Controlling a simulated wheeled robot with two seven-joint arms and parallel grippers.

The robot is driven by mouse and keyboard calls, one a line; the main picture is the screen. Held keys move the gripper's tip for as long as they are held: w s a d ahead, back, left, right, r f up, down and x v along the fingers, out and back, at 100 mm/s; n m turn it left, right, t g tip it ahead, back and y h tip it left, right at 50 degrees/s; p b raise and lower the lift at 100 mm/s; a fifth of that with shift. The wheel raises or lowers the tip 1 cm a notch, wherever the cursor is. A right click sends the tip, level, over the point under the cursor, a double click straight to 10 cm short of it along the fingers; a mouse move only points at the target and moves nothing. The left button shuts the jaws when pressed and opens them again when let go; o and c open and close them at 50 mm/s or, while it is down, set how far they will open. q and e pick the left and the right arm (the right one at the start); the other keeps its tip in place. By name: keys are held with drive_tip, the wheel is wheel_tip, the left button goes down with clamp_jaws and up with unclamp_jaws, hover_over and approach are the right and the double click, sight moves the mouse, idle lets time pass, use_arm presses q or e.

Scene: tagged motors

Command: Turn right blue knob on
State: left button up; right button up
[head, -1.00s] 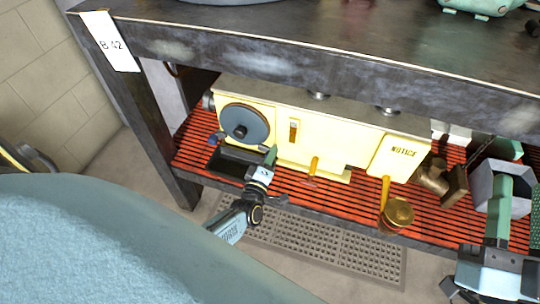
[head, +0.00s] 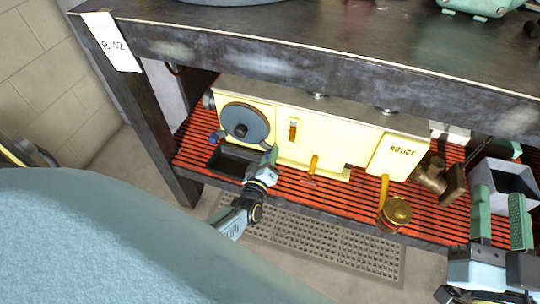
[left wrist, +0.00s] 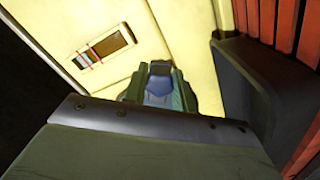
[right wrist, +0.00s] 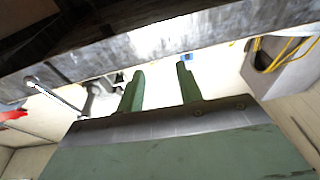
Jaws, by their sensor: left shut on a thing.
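The cream machine (head: 330,140) sits on the red slatted shelf. My left gripper (head: 270,155) is at its front, right of the round blue-grey dial (head: 243,125). In the left wrist view, my left gripper (left wrist: 160,78) is shut on a blue knob (left wrist: 160,87) on the cream face. This right blue knob is hidden by the gripper in the head view. The other blue knob (head: 216,137) shows left of the dial. My right gripper (head: 502,218) is open and empty at the far right; its parted fingers show in the right wrist view (right wrist: 159,85).
A dark tray (head: 232,160) lies below the dial, close to my left gripper. Yellow handles, a brass cup (head: 397,211) and a brass fitting (head: 432,176) stand to the right. A grey hexagonal bin (head: 505,180) is near my right gripper. The dark tabletop (head: 330,35) overhangs the shelf.

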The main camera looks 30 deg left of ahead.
use_arm(q)
drive_tip(key=o, duration=1)
drive_tip(key=shift+s, duration=0.1)
drive_tip(key=p+v, duration=0.2)
drive_tip(key=v, duration=0.3)
drive_tip(key=shift+s+d, duration=0.15)
drive_tip(key=shift+s, duration=0.15)
drive_tip(key=shift+p+v, duration=1)
drive_tip(key=shift+v, duration=2.8)
use_arm(e)
drive_tip(key=s+d+f+g+h, duration=0.2)
drive_tip(key=f+g, duration=0.3)
drive_tip(key=f, duration=0.2)
drive_tip(key=s+d+f+g+h, duration=0.1)
drive_tip(key=s+d+f+g, duration=0.1)
drive_tip(key=f+g, duration=0.3)
drive_tip(key=shift+s+d+f+m+g+h, duration=0.15)
drive_tip(key=shift+s+f+m+g+h, duration=0.25)
drive_tip(key=shift+f, duration=0.8)
use_arm(q)
drive_tip(key=shift+r, duration=0.1)
